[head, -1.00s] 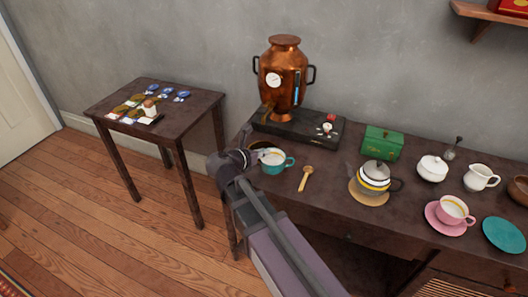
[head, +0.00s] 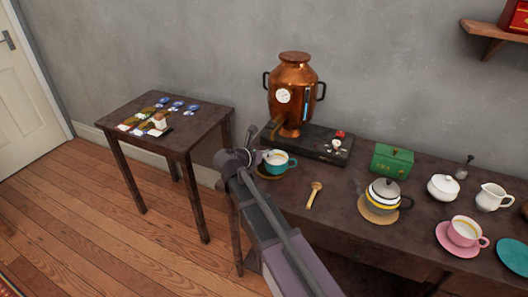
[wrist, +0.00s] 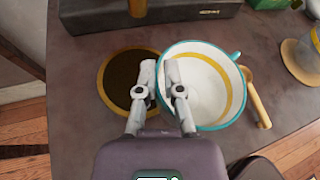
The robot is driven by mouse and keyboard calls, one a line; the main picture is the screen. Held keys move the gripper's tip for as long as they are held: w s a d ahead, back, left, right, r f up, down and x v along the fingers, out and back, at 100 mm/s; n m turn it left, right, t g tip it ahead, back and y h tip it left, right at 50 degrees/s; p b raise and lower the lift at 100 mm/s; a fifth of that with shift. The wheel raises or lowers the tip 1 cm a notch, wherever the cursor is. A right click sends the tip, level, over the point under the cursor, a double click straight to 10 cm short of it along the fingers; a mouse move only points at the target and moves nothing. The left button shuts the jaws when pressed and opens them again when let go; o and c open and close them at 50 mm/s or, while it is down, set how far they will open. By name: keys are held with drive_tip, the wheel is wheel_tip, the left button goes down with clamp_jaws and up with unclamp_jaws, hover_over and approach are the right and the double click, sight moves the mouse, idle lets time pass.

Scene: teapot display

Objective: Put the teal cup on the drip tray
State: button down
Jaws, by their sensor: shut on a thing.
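The teal cup (head: 281,163), white inside with a yellow band, is upright and looks raised above the table. In the wrist view the cup (wrist: 208,92) is right of the drip tray (wrist: 104,88), its left rim meeting the tray's right edge in the picture. The drip tray is a dark round disc with a brass-yellow rim; part of it (head: 270,177) shows below the cup in the head view. My gripper (wrist: 160,72) is shut on the cup's left rim. In the head view my gripper (head: 252,157) partly hides the tray and the cup's side.
A copper samovar (head: 295,88) on a black base (head: 318,146) stands behind the cup, its spout above the tray area. A wooden spoon (head: 314,194) lies to the right. A teapot (head: 383,192) and green box (head: 392,159) are farther right. A side table (head: 205,120) stands left.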

drive_tip(key=w, duration=0.2)
drive_tip(key=w+a, duration=0.1)
drive_tip(key=w, duration=0.2)
drive_tip(key=w+a, duration=0.1)
drive_tip(key=w, duration=0.1)
drive_tip(key=shift+w+f+b, duration=0.2)
drive_tip(key=shift+f+b, duration=0.1)
drive_tip(key=shift+f, duration=0.05)
drive_tip(key=shift+f+b, duration=1.8)
drive_tip(key=shift+f, duration=0.15)
drive_tip(key=c, duration=0.8)
unclamp_jaws()
drive_tip(key=shift+o, duration=0.2)
drive_tip(key=shift+r, duration=0.25)
drive_tip(key=shift+s+a+r+p, duration=0.3)
drive_tip(key=shift+s+a+p, duration=0.05)
drive_tip(key=shift+s, duration=0.15)
drive_tip(key=p+v, duration=0.3)
drive_tip(key=v, duration=0.7)
drive_tip(key=shift+s+a+p, duration=0.2)
drive_tip(key=shift+s+p, duration=0.1)
drive_tip(key=shift+p, duration=0.1)
